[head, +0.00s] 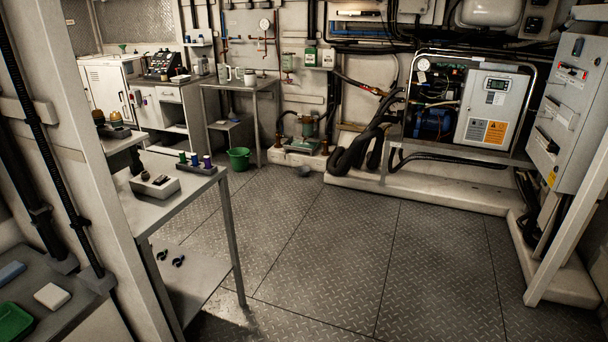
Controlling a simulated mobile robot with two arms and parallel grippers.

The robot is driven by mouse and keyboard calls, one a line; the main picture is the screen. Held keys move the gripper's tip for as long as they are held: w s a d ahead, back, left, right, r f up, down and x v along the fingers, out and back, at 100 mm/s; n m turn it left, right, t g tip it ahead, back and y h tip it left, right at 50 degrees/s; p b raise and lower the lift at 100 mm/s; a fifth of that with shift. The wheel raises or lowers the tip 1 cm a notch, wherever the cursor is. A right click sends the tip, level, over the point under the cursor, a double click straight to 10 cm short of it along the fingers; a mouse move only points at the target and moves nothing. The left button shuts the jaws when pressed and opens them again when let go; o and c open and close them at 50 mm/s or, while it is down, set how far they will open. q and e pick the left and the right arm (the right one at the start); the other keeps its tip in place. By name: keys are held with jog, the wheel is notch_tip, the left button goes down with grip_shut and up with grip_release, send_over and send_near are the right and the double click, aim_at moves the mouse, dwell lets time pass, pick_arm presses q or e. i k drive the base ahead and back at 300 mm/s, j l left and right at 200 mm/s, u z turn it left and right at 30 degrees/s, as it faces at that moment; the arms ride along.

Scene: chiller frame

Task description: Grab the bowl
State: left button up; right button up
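A small dark grey bowl-like thing (303,171) lies on the floor near the back wall, just in front of the low plinth with the pump. It is small in the picture, so I cannot be sure it is the bowl. Neither of my grippers shows in the head view.
A green bucket (239,159) stands on the floor left of it. A metal table (196,192) with small parts is at the left. A steel side table (262,84) is at the back. The chiller unit (470,110) is at the right. The plated floor (340,250) between is clear.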

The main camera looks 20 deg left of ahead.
aim_at(303, 171)
jog(key=i+j+u, duration=0.25)
jog(key=i, duration=0.2)
jog(key=i+u, duration=0.2)
jog(key=i, duration=0.25)
jog(key=i+u, duration=0.15)
jog(key=i, duration=3.6)
jog(key=i+j, duration=0.15)
jog(key=i, duration=1.05)
